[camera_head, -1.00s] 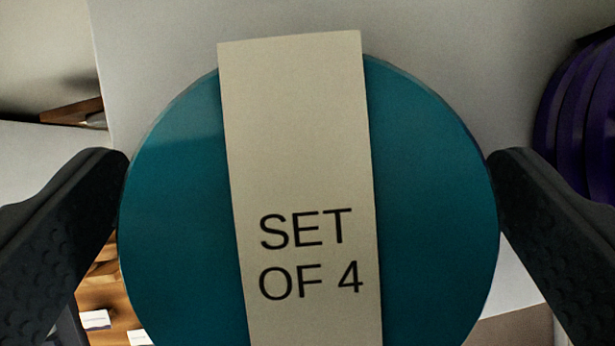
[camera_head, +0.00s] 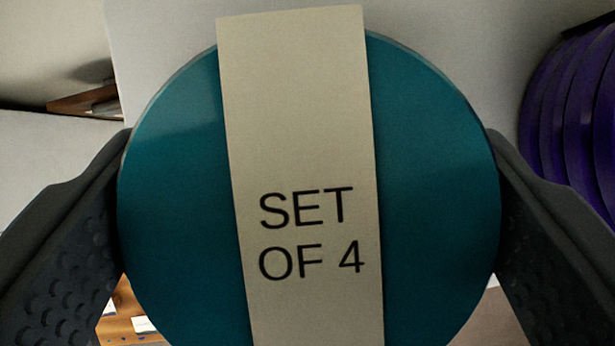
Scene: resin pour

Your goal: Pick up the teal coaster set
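The teal coaster set (camera_head: 430,170) fills the middle of the view as a round teal stack facing me. A cream paper band (camera_head: 300,110) printed "SET OF 4" runs down its front. My gripper (camera_head: 309,145) has one dark finger at the left edge of the set and one at the right edge. Both fingers touch the rim, and the gripper is shut on the set. The bottom of the set is cut off by the frame.
A purple ribbed round object (camera_head: 575,120) is at the right edge. A pale surface (camera_head: 160,35) lies behind the set. A brown wooden piece (camera_head: 85,103) is at the left, and wood with small white cards (camera_head: 143,325) shows at the lower left.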

